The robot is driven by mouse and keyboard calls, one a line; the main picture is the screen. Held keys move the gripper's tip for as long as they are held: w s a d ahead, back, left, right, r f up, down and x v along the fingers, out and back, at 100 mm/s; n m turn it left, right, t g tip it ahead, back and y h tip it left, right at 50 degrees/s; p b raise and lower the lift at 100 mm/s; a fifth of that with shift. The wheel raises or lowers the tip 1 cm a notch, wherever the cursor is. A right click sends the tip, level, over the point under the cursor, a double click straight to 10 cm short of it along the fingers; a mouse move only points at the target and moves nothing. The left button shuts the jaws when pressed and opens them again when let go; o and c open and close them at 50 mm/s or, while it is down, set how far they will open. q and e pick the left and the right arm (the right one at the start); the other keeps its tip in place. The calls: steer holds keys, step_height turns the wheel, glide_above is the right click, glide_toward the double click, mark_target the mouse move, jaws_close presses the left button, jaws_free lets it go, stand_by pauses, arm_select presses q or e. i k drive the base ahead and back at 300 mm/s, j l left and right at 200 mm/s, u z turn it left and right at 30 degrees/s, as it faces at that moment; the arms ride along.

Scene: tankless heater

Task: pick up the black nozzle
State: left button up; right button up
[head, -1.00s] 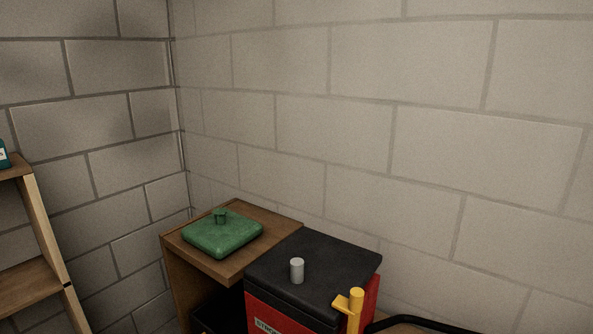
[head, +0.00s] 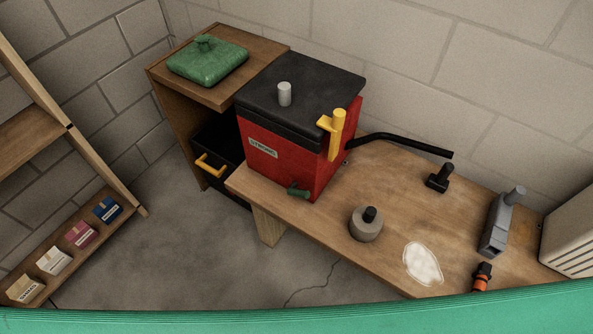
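A small black fitting (head: 439,178) stands on the wooden bench toward its back right and looks like the black nozzle. It has a short upright neck on a blocky base, and nothing covers it. A black and orange piece (head: 482,277) lies at the bench's front right, partly cut off by a green band along the bottom of the view. Neither of my grippers is in view.
The wooden bench (head: 380,195) holds a red box (head: 285,160) with a black lid, a black bent pipe (head: 400,142), a grey round can (head: 366,225), a white patch (head: 423,264) and a grey tool (head: 497,222). A ribbed beige casing (head: 572,235) stands at right.

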mark_target(439, 183)
steer(key=l+z, duration=0.1)
steer(key=z, duration=0.3)
steer(key=l+z, duration=0.1)
steer(key=z, duration=0.7)
steer(key=i+l, duration=0.05)
